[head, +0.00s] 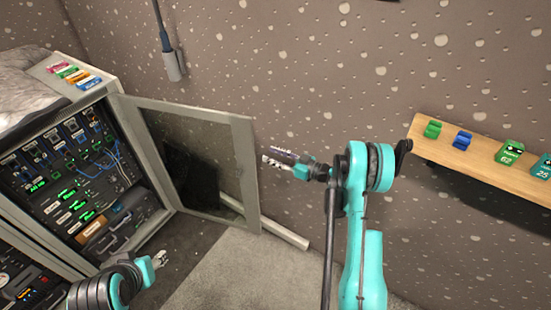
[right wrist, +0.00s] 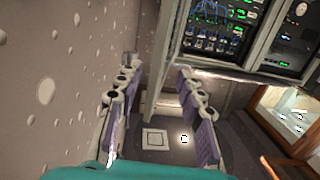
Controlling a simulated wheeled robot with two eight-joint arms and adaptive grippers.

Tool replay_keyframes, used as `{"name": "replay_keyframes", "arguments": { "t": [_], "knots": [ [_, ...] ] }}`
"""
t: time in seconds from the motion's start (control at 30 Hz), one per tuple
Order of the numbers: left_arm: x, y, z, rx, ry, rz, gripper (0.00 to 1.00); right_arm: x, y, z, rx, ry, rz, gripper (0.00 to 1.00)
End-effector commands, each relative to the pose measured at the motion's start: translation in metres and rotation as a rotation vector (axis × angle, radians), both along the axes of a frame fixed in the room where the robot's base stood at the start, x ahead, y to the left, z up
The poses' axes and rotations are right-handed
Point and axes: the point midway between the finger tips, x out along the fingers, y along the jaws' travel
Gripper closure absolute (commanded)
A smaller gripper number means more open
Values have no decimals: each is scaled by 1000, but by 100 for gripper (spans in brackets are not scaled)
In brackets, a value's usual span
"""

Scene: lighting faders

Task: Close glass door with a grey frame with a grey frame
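The glass door with a grey frame (head: 243,165) stands wide open in the head view, hinged at the right side of the equipment cabinet (head: 117,91). Its dark pane (head: 200,160) faces me. My right gripper (head: 268,158) is just right of the door's free edge, clear of the frame as far as I can tell. In the right wrist view its two fingers (right wrist: 160,110) are spread and empty; a grey upright strip, seemingly the door frame (right wrist: 163,55), shows beyond them. My left gripper (head: 160,260) is low, in front of the cabinet, and its finger gap is unclear.
The cabinet holds lit electronics (head: 65,165) and blue cables. A speckled wall (head: 310,70) is behind the door. A wooden shelf (head: 460,158) with small coloured blocks is at the right. Grey carpet (head: 235,275) below the door looks clear.

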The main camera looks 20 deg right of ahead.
Motion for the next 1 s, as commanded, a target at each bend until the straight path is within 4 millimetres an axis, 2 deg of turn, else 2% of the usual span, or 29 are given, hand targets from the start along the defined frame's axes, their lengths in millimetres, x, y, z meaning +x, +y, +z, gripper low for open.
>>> {"name": "replay_keyframes", "arguments": {
  "t": [0.1, 0.27, 1.0],
  "knots": [
    [0, 0, 0, 0, 0, 0, 54, -1, -6, -9, 6, -41, -4, 62],
    [0, 0, 0, 0, 0, 0, 54, 3, -2, -10, 7, -51, -3, 62],
    [0, 0, 0, 0, 0, 0, 54, 65, 54, -9, 7, -48, -4, 62]
  ]
}}
